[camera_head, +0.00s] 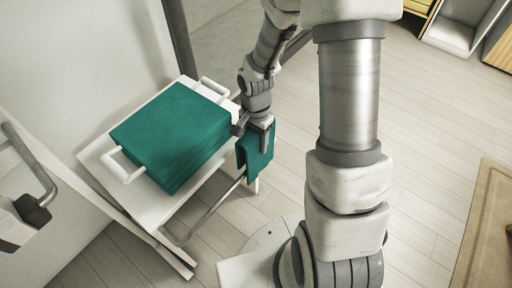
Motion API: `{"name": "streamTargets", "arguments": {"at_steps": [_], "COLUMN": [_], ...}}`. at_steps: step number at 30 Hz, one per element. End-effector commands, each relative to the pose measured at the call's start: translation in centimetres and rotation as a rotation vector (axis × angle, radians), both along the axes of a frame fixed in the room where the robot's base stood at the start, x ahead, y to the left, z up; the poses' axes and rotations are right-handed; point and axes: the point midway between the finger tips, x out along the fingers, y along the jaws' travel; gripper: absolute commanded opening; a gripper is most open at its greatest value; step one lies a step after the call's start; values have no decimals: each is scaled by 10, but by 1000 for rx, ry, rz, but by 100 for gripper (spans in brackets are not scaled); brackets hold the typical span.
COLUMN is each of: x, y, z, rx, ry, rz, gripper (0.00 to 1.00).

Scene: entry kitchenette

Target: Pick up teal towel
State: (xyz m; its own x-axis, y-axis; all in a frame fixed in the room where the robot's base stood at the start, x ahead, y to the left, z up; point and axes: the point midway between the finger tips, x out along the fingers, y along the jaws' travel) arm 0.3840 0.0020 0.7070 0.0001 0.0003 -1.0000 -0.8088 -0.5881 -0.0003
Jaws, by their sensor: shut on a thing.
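The teal towel (253,158) hangs as a small folded piece at the right side of a white stand. My gripper (262,140) points down at it and is shut on its upper part. The fingers hide some of the cloth. The towel's lower edge is beside a metal bar (205,213) of the stand; I cannot tell whether they touch.
A large teal block-like thing (175,130) with white handles lies on the white stand (95,155), left of my gripper. A wall is behind it. A metal handle (35,165) juts in at the left edge. Wooden floor is open at the right, with a beige mat (485,215).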

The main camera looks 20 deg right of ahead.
Motion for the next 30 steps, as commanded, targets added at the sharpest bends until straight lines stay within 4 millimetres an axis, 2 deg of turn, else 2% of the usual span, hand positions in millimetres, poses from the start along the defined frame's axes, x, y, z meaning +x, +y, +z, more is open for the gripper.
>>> {"name": "streamTargets", "arguments": {"at_steps": [1, 3, 15, 21, 30], "x": [1, 1, 1, 1, 0], "y": [-1, -1, 0, 0, 0], "z": [15, 30, 108, 128, 133], "rx": [-1, -1, -1, -1, 0], "ry": [-3, -4, -5, -2, 0], "rz": [-1, -1, 0, 0, 0], "gripper": [0, 0, 0, 0, 0]}}
